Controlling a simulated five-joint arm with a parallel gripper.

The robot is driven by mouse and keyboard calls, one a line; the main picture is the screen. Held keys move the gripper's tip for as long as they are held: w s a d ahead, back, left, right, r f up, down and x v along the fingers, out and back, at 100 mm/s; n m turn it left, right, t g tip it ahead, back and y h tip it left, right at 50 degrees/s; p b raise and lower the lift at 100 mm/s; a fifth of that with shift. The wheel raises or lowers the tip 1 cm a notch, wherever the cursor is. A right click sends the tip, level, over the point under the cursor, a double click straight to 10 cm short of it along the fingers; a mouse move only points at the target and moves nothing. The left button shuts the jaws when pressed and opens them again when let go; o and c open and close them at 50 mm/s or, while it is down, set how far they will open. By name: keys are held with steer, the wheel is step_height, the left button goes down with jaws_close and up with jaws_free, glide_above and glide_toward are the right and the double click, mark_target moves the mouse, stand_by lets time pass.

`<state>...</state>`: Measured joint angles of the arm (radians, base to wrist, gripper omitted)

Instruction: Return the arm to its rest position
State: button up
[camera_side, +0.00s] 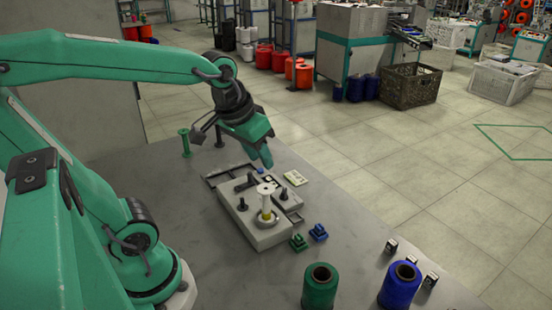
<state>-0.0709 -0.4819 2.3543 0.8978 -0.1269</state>
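My gripper (262,154) is in the air above the back part of the grey winding machine (262,233), pointing down. Its jaws look green and lie close together from this angle, and I cannot tell whether there is a gap between them. I see nothing held in it. A white bobbin with a yellow lower part (267,203) stands upright on the machine, in front of and below my gripper and apart from it. My arm is stretched out over the table from the left.
A green cone (320,287) and a blue cone (400,284) of thread stand at the table's front. A green spool post (185,143) stands at the back left.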

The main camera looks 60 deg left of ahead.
steer(key=shift+s+d+r+m+t, duration=0.1)
steer(key=shift+s+d+m+t, duration=0.2)
steer(key=shift+s, duration=0.55)
steer(key=shift+s+d+r+m+t, duration=0.15)
steer(key=shift+s+d+m, duration=0.25)
steer(key=shift+s, duration=0.4)
steer(key=shift+s+d+m+t, duration=0.25)
steer(key=shift+s+m, duration=0.15)
steer(key=shift+s, duration=0.45)
